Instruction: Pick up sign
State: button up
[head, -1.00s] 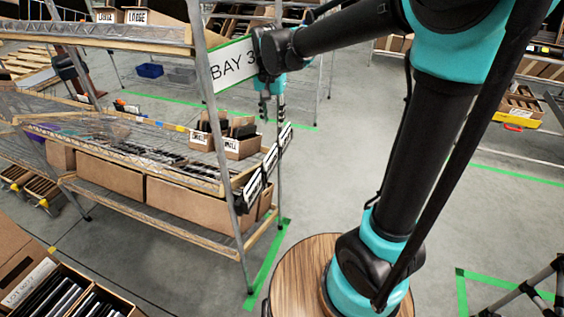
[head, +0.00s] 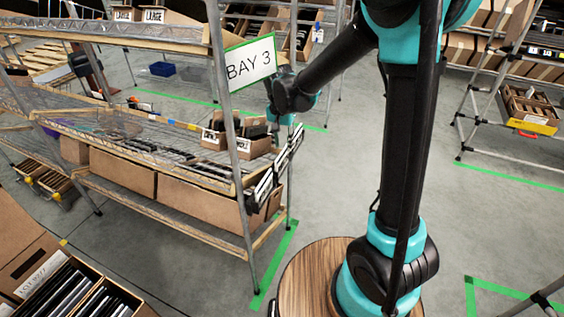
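The sign, a white rectangle with a green edge reading "BAY 3" (head: 250,62), is upright at the top corner of the near wire shelf, beside its metal post. It is in full view. My gripper (head: 278,122) is at the end of my black and teal arm, just below and to the right of the sign, near the shelf's right end. It appears apart from the sign. Its fingers are small and partly hidden by the wrist, so I cannot tell whether they are open.
The wire shelf (head: 190,173) holds cardboard boxes, with small open cartons (head: 237,135) at its right end. Black-and-white label plates (head: 274,172) stick out there. A rack with a yellow bin (head: 533,126) stands at right.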

aim_at(282, 152)
jog(key=shift+w+a+f, duration=0.1)
jog(key=shift+w+f, duration=0.05)
jog(key=shift+f, duration=1.15)
jog(key=shift+w+a+f, duration=0.1)
jog(key=shift+w+f, duration=0.05)
jog(key=shift+f, duration=1.1)
grip_shut()
